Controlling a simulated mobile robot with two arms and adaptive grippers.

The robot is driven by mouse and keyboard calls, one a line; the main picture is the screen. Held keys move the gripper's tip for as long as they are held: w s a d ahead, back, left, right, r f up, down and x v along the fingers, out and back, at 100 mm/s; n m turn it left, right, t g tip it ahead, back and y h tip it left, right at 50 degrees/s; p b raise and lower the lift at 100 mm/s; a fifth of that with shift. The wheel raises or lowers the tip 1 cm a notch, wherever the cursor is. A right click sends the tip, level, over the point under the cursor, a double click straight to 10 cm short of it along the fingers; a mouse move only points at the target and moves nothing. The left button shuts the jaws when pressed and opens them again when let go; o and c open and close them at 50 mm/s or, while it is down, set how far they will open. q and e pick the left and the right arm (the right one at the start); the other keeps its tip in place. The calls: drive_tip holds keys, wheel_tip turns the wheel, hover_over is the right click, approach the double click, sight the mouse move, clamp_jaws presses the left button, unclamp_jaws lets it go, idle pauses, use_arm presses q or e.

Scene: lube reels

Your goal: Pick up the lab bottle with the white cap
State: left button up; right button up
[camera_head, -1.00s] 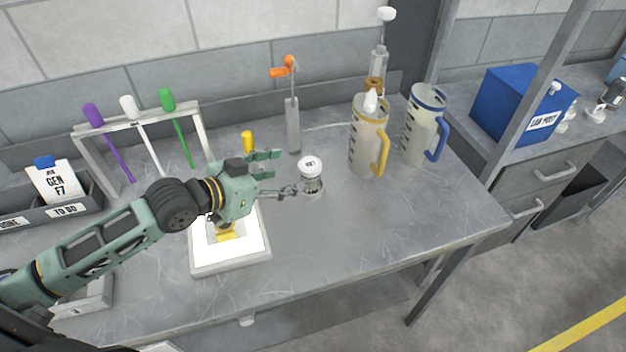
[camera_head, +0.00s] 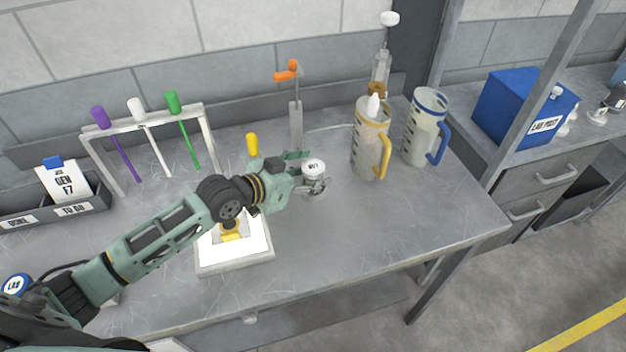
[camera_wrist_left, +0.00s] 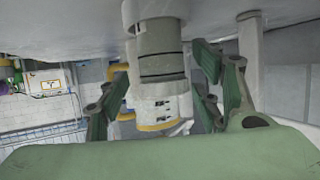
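In the left wrist view, a grey cylindrical shape (camera_wrist_left: 160,52), apparently the bottle, is between the spread green fingers (camera_wrist_left: 163,90). A gap shows between it and the right-hand finger, so the gripper looks open. My right gripper is not in view.
Behind to the right stand a pitcher with a yellow handle (camera_head: 369,146) and one with a blue handle (camera_head: 422,132). An orange-handled tool (camera_head: 295,118) stands behind the bottle. A white square tray (camera_head: 236,262) lies under my arm. The table's front right is clear.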

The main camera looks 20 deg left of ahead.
use_arm(q)
drive_tip(key=c, duration=0.9)
drive_tip(key=shift+c, duration=0.5)
drive_tip(key=shift+r, duration=0.15)
